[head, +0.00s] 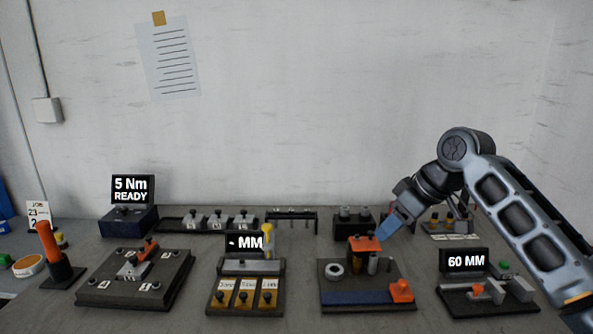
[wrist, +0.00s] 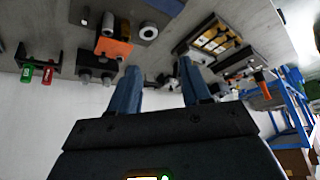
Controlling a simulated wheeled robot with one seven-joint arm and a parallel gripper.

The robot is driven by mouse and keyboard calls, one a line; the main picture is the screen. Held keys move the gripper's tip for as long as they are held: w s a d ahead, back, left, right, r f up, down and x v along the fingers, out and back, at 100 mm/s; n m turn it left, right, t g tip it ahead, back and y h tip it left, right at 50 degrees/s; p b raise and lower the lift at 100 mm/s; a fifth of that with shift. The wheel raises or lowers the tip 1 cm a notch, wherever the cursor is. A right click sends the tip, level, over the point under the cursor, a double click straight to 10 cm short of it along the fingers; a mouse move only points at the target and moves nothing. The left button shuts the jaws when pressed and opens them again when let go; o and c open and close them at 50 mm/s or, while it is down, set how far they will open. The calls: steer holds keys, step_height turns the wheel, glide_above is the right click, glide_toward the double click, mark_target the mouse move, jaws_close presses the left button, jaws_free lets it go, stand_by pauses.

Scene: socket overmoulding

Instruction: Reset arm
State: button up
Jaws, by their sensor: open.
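My gripper (head: 385,233) is at the end of my arm, which reaches in from the right in the head view. Its blue fingers point down and left, just above and behind an orange-topped block (head: 364,244) on a blue-fronted station. In the wrist view my gripper (wrist: 160,85) shows two blue fingers spread apart with nothing between them. The orange block (wrist: 113,48) also shows there, to the left of the fingers. Whether a finger touches anything is not clear.
Stations line the grey bench: a "5 Nm READY" unit (head: 130,218), a dark plate (head: 100,290), a yellow-binned station (head: 217,306), and a "60 MM" gauge (head: 467,262). Racks stand along the wall behind. An orange-handled tool (head: 48,240) stands upright at left.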

steer(key=s+a+f+m+t+y+b, duration=0.1)
steer(key=s+a+f+t+y, duration=0.15)
steer(key=a+f, duration=0.4)
steer(key=s+a+f+m+t+y+b, duration=0.1)
steer(key=s+a+f+m, duration=0.1)
steer(key=s+a+f, duration=0.45)
steer(key=s+d+f+m+t+h+b, duration=0.1)
steer(key=s+f+m+t+h+b, duration=0.15)
steer(key=s+f, duration=0.6)
steer(key=s+d+f+m+t+h+b, duration=0.15)
steer(key=s+f+m, duration=0.35)
steer(key=s, duration=0.6)
steer(key=s+d+f+t+h+b, duration=0.15)
steer(key=s+d, duration=0.25)
steer(key=s, duration=0.8)
steer(key=s+d+r+n+t+h+b, duration=0.1)
steer(key=s+d+r, duration=0.3)
steer(key=s, duration=0.4)
steer(key=s+d+r+n+h, duration=0.1)
steer(key=s+d+r, duration=0.3)
steer(key=s, duration=0.4)
steer(key=shift+r+t+b, duration=0.35)
steer(key=shift+r+t, duration=0.05)
steer(key=shift+r, duration=0.5)
steer(key=shift+c, duration=0.5)
